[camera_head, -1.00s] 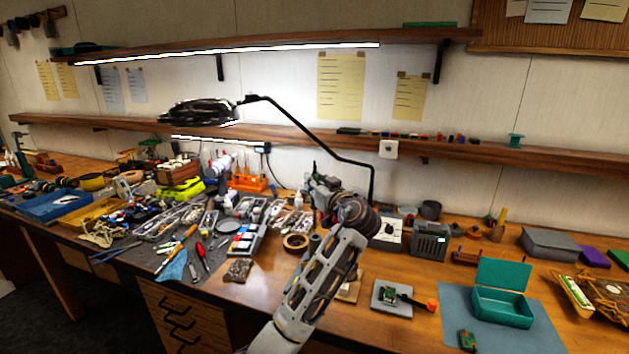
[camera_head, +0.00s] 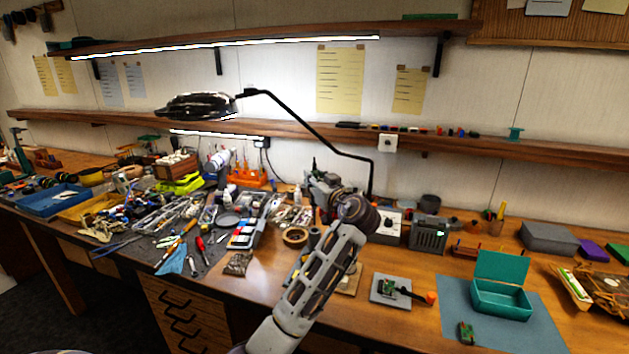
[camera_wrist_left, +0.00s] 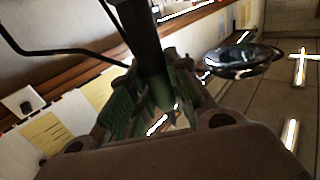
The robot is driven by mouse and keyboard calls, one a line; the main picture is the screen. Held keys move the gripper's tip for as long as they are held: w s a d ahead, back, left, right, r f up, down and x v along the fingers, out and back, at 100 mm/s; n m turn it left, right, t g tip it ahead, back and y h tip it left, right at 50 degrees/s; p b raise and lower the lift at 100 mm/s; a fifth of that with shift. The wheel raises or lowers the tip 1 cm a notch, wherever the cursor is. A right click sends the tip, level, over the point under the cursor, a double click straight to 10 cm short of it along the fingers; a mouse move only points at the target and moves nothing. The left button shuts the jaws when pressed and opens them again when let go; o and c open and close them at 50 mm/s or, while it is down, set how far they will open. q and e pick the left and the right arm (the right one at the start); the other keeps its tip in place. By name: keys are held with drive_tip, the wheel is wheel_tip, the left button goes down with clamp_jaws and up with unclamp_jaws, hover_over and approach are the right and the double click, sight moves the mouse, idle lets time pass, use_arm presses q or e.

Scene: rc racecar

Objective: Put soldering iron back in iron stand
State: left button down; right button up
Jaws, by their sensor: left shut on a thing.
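My left gripper (camera_head: 324,185) is above the bench near its back, beyond my raised left forearm. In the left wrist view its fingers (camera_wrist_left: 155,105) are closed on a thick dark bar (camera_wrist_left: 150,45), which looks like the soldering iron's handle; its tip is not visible. I cannot make out an iron stand for certain; the arm hides part of the bench behind it. A white box with a dark knob (camera_head: 388,226) stands just right of the wrist. My right gripper is not in view.
A grey box (camera_head: 429,236) stands right of the white box. A grey plate (camera_head: 385,298) bears a small green board and an orange-ended black thing (camera_head: 410,293). An open teal box (camera_head: 501,302) is on a blue mat. Tools crowd the left. A black lamp arm (camera_head: 320,137) crosses behind.

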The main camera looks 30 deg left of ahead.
use_arm(q)
drive_tip(key=shift+b, duration=0.3)
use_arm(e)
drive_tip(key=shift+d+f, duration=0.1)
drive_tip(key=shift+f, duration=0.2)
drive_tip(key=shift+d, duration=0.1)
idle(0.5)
use_arm(q)
drive_tip(key=shift+f, duration=0.15)
drive_tip(key=shift+b, duration=0.3)
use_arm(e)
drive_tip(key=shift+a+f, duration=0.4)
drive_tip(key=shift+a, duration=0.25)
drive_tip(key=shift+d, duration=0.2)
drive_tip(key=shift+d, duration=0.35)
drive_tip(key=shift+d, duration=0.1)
